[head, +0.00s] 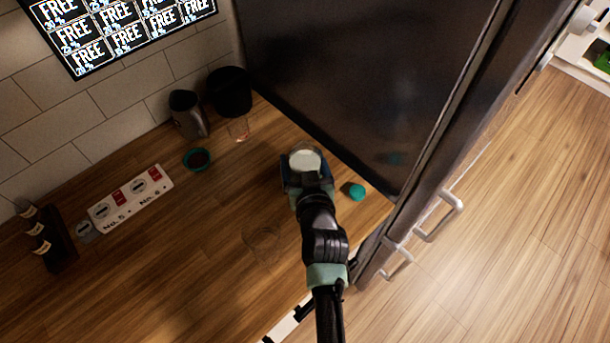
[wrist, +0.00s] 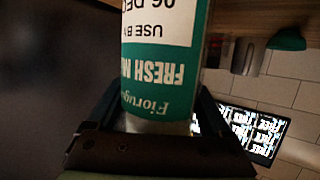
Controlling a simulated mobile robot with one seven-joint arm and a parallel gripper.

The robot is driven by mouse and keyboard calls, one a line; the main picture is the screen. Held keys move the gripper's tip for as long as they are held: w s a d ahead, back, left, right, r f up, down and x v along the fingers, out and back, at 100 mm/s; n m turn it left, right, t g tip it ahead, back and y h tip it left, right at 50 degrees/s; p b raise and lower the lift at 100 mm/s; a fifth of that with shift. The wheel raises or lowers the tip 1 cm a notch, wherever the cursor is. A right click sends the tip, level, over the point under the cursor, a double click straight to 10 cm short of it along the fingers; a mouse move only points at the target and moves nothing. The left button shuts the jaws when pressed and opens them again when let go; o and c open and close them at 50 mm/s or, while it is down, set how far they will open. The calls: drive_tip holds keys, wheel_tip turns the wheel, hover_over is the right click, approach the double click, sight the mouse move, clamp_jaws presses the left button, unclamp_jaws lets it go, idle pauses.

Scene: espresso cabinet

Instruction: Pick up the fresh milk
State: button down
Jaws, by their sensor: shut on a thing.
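The fresh milk (wrist: 160,50) is a white container with a green label reading "FRESH M…" and "USE BY", upside down in the wrist view. In the head view its round white top (head: 305,160) shows between the jaws. My gripper (head: 306,172) is shut on it, with one finger on each side. In the wrist view the fingers (wrist: 155,125) flank the container's lower part in the picture. I cannot tell whether its base touches the counter.
A dark cabinet side (head: 340,90) stands close behind and right of the milk. A teal object (head: 357,191) lies right of it. A grey jug (head: 189,115), black bin (head: 230,92), teal-rimmed bowl (head: 197,159) and clear glasses (head: 264,244) stand left.

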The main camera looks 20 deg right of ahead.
drive_tip(key=shift+r, duration=0.1)
drive_tip(key=shift+r, duration=0.1)
drive_tip(key=shift+r, duration=4.8)
drive_tip(key=shift+r, duration=0.1)
